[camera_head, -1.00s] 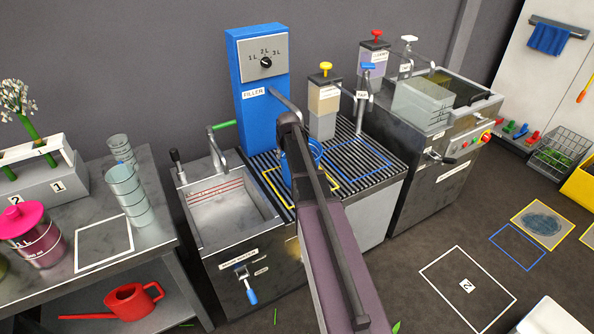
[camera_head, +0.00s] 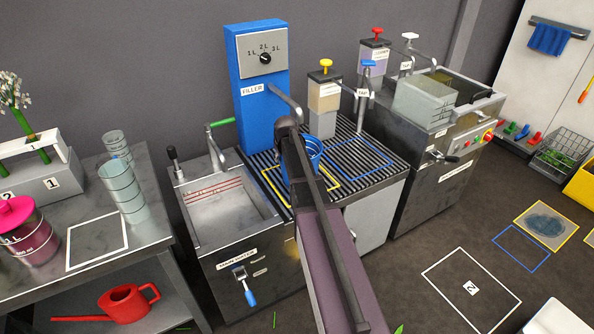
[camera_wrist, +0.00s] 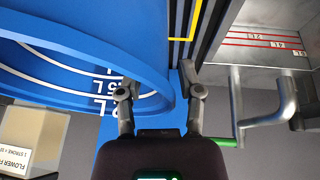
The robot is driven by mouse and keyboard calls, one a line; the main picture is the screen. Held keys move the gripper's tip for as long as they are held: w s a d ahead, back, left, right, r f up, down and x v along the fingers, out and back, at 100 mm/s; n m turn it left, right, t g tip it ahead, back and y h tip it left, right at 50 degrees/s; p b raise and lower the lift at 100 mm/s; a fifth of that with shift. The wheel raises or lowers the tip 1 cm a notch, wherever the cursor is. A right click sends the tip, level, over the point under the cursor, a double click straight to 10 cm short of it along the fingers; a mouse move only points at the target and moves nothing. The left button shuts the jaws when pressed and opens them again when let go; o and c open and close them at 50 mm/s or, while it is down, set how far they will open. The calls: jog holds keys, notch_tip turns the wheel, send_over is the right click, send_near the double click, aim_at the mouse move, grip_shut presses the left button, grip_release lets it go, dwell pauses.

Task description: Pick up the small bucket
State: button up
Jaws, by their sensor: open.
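The small blue bucket (camera_head: 314,150) stands on the slatted drain rack below the filler spout, partly hidden by my arm in the head view. In the wrist view the bucket (camera_wrist: 60,55) fills the upper left, with white litre marks on its inner wall. My gripper (camera_wrist: 159,90) is open at the bucket's rim. One finger overlaps the bucket's inside and the other shows just outside the wall. I cannot tell whether either finger touches it. In the head view the fingers are hidden behind my arm.
The blue filler (camera_head: 262,90) stands close behind the bucket. A sink (camera_head: 228,215) is on the left, and soap-type dispensers (camera_head: 324,100) and taps are on the right. Yellow and blue outlines mark the slatted rack (camera_head: 365,140). A bench with clear cups (camera_head: 122,190) is at far left.

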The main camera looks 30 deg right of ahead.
jog(key=shift+w+f, duration=0.2)
jog(key=shift+f, duration=0.25)
dwell(0.3)
grip_shut()
